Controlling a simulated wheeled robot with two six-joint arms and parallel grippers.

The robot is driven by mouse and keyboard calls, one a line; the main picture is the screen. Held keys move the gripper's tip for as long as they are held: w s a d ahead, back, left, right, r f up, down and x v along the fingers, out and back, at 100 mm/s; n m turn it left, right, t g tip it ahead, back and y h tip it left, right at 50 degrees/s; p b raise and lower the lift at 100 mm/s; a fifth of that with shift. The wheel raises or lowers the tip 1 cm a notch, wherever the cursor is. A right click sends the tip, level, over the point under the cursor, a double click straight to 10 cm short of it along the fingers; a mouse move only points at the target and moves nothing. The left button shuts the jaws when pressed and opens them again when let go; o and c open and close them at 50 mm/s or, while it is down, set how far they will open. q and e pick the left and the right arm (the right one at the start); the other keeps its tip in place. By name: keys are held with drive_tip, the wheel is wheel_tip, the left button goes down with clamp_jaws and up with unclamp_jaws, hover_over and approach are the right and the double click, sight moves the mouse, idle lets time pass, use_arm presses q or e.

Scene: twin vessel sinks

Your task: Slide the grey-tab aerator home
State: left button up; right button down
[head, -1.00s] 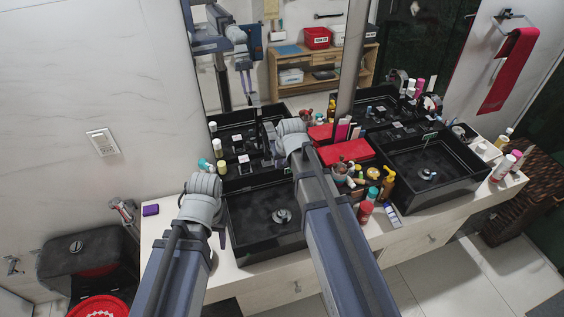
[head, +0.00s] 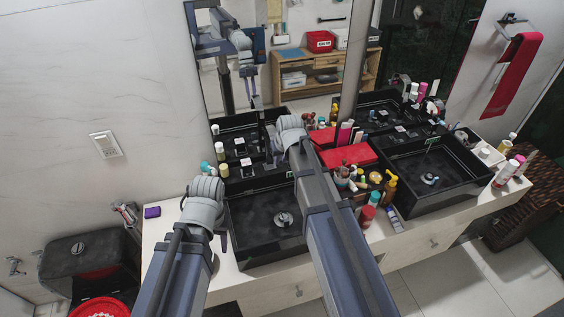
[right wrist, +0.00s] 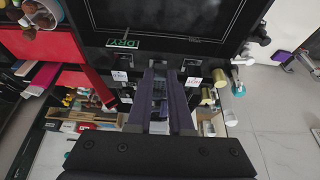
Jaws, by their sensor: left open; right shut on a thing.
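In the right wrist view my right gripper (right wrist: 159,72) points at the back rim of the black left sink (right wrist: 165,25), its purple fingers close together on something small. I cannot make out that thing or any grey tab. In the head view my arm hides this gripper. My left gripper (head: 223,241) shows only partly beside the left sink's left wall. Its jaws are open and I see nothing in them. I cannot pick out the aerator or its seat in either view.
A green-edged DRY sign (right wrist: 124,43) stands at the sink. A red box (head: 345,153) and bottles (head: 389,188) crowd the counter between the sinks. A purple block (head: 152,212) lies at its left end.

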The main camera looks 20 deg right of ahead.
drive_tip(key=shift+w, duration=1.1)
drive_tip(key=c, duration=0.7)
unclamp_jaws()
drive_tip(key=shift+c, duration=0.2)
drive_tip(key=p+v, duration=0.7)
drive_tip(key=v, duration=0.1)
drive_tip(key=shift+a+f, duration=0.1)
drive_tip(key=shift+f, duration=0.1)
